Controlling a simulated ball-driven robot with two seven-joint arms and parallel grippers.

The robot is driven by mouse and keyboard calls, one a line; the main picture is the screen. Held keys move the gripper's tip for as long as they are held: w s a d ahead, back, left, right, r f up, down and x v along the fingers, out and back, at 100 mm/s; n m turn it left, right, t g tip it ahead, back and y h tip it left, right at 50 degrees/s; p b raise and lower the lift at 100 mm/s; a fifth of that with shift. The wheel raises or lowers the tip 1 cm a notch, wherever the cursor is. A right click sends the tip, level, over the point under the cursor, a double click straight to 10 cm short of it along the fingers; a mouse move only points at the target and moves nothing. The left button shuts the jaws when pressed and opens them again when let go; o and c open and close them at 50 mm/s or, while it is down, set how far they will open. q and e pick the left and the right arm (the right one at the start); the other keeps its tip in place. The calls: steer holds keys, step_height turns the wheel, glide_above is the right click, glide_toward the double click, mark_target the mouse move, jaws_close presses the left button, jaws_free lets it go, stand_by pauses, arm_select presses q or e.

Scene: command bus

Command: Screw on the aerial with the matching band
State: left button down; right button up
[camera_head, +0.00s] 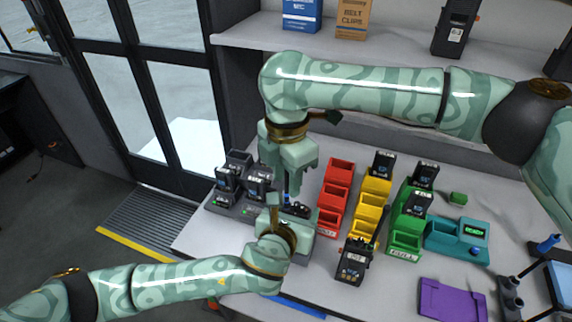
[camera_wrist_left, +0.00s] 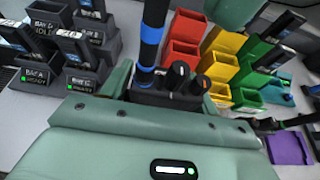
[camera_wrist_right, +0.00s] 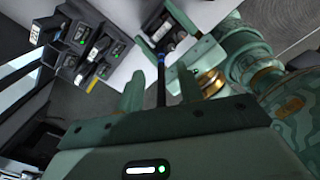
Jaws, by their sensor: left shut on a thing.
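My left gripper (camera_wrist_left: 162,92) is shut on a black radio (camera_wrist_left: 180,99) with knobs on its top. A black aerial with blue bands (camera_wrist_left: 150,35) stands upright at the radio's socket end, where a blue ring (camera_wrist_left: 144,76) shows; I cannot tell how far it is threaded. In the right wrist view the aerial (camera_wrist_right: 161,85) runs between the fingers of my right gripper (camera_wrist_right: 160,88), with gaps on both sides, so that gripper looks open around it. In the head view my right gripper (camera_head: 292,175) is directly above the radio (camera_head: 297,209), and the aerial is mostly hidden.
Red bins (camera_head: 335,190), yellow bins (camera_head: 372,200) and green bins (camera_head: 405,225) stand right of the grippers. A charger with radios (camera_head: 240,185) is at left. Another radio with an aerial (camera_head: 353,262) stands in front. A teal device (camera_head: 457,238), purple mat (camera_head: 452,300) and aerial rack (camera_head: 510,295) lie right.

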arm_select(q)
steer(key=shift+s+d, duration=0.1)
steer(key=shift+d, duration=0.05)
arm_select(e)
steer(key=shift+c, duration=0.4)
jaws_close()
jaws_free()
step_height(320, 180, up, 12)
steer(key=shift+f, duration=0.1)
arm_select(q)
steer(key=shift+c, duration=1.5)
jaws_free()
